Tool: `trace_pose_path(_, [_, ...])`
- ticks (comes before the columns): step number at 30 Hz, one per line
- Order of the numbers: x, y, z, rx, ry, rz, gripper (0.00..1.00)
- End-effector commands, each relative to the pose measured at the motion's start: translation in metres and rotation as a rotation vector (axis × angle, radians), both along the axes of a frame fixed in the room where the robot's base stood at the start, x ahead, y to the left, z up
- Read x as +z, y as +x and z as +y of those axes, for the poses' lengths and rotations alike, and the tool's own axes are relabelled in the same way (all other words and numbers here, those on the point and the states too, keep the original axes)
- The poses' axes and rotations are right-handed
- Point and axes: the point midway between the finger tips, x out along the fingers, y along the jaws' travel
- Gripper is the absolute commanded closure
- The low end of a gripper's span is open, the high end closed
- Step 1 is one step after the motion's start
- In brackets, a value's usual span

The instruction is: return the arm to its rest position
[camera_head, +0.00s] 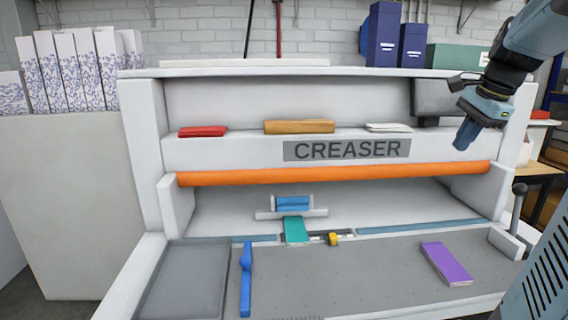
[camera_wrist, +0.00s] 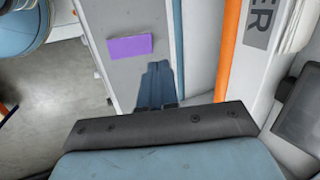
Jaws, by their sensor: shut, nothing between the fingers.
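My gripper (camera_head: 466,135) hangs at the right side of the head view, in front of the creaser's upper right part and above the orange bar's right end. Its fingers point down and are together, with nothing between them. In the wrist view the shut fingers (camera_wrist: 158,84) show at the middle, beside the purple block in the picture. My arm comes in from the upper right of the head view.
The creaser (camera_head: 230,150) fills the middle. On its bed lie a purple block (camera_head: 446,264), a blue tool (camera_head: 246,280) and a teal block (camera_head: 296,230). A lever (camera_head: 518,210) stands at right. White patterned boxes (camera_head: 75,70) stand at left.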

Motion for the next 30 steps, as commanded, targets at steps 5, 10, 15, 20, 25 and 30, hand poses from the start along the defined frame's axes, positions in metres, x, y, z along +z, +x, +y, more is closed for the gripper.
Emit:
trace_pose_path(5, [-0.012, -0.028, 0.065, 0.315, -0.133, -0.054, 1.0])
trace_pose_path(10, [-0.03, -0.059, 0.116, 0.611, -0.273, -0.102, 1.0])
trace_pose_path(15, [-0.052, -0.094, 0.159, 0.903, -0.425, -0.148, 1.0])
trace_pose_path(20, [-0.075, -0.123, 0.186, 1.14, -0.559, -0.181, 1.0])
trace_pose_path(25, [-0.09, -0.141, 0.2, 1.287, -0.65, -0.2, 1.0])
trace_pose_path(30, [-0.095, -0.146, 0.203, 1.328, -0.677, -0.204, 1.0])
